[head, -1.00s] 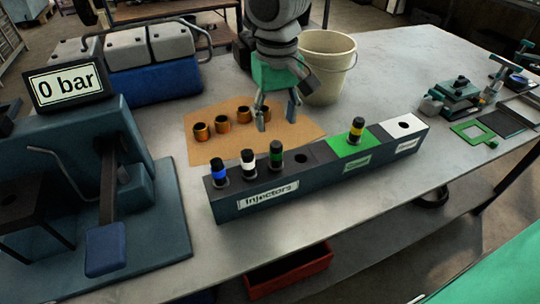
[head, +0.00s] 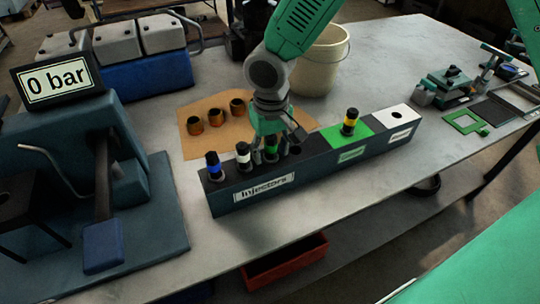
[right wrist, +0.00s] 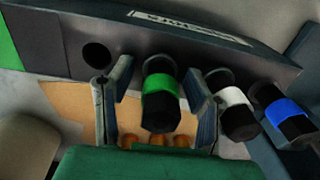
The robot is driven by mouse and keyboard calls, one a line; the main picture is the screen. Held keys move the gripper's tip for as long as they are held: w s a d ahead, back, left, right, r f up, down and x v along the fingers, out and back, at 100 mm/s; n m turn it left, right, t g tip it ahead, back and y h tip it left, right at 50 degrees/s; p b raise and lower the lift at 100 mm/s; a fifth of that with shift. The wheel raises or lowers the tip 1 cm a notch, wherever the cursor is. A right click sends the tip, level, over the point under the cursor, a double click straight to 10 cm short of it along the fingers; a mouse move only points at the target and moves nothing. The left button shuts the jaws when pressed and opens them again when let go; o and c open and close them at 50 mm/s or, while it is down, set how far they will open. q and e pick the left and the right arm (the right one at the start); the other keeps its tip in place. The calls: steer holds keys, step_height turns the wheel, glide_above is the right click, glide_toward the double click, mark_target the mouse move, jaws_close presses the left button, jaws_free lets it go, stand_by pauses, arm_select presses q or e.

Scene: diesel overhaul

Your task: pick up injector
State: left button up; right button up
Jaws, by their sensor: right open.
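The dark rack labelled Injectors (head: 330,165) stands on the bench with upright black injectors. From left they are the blue-banded injector (head: 213,166), the white-banded injector (head: 243,156) and the green-banded injector (head: 271,151). A yellow-banded injector (head: 349,122) stands in the green section. My right gripper (head: 275,146) is open at the green-banded injector. In the right wrist view, the green-banded injector (right wrist: 160,95) lies between its two fingers (right wrist: 155,98), with gaps visible. The white-banded injector (right wrist: 235,110) is close beside one finger. My left gripper is not seen.
An empty hole (right wrist: 97,57) is beside the green-banded injector. Several copper-coloured cups (head: 194,123) sit on a tan mat (head: 200,146) behind the rack. A beige bucket (head: 320,65) stands farther back. The tester with a 0 bar display (head: 58,83) is at left.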

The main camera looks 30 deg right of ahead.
steer(key=shift+s+a+r, duration=0.1)
steer(key=shift+a, duration=0.05)
jaws_close()
steer(key=shift+r, duration=0.5)
step_height(320, 180, up, 17)
